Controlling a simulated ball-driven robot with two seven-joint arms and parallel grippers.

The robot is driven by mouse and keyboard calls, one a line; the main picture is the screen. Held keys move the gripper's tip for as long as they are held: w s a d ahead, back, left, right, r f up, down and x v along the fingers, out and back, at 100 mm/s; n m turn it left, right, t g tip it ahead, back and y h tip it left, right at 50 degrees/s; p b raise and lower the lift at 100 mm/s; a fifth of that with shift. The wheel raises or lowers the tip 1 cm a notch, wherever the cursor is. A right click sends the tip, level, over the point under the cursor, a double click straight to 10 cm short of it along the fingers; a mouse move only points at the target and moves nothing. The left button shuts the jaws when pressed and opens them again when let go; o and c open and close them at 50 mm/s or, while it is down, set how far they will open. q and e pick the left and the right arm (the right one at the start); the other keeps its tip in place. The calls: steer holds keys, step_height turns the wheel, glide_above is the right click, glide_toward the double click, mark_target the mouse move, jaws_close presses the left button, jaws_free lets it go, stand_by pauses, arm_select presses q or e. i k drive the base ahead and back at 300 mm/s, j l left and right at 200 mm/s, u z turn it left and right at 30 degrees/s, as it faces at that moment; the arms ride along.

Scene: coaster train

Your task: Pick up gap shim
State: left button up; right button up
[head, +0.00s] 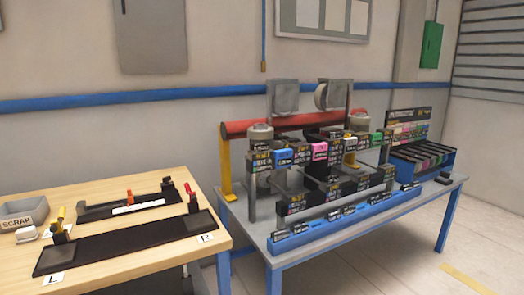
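Neither of my grippers shows in the head view. I cannot tell for sure which thing is the gap shim. A rack of small coloured, labelled pieces (409,127) stands at the far right of the grey table (398,218), above a blue tray (437,167) with several dark slots. Pink and blue labelled blocks (319,151) sit on the stand in the middle of that table. A long blue tray (300,240) with dark labelled pieces lies along its front edge.
A wooden bench (135,262) at the left holds a long black plate (125,243), a black fixture (125,205), L and R cards and a grey SCRAP bin (25,213). A red beam (285,123) crosses behind the stand. Floor (390,268) is open at the front right.

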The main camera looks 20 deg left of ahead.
mark_target(332, 178)
steer(key=i+l+u, duration=0.1)
steer(key=u, duration=0.55)
steer(key=i+l+u, duration=0.35)
steer(key=l, duration=0.35)
steer(key=i+l+u, duration=0.2)
steer(key=l, duration=0.2)
steer(key=i+l+u, duration=0.2)
steer(key=l, duration=0.2)
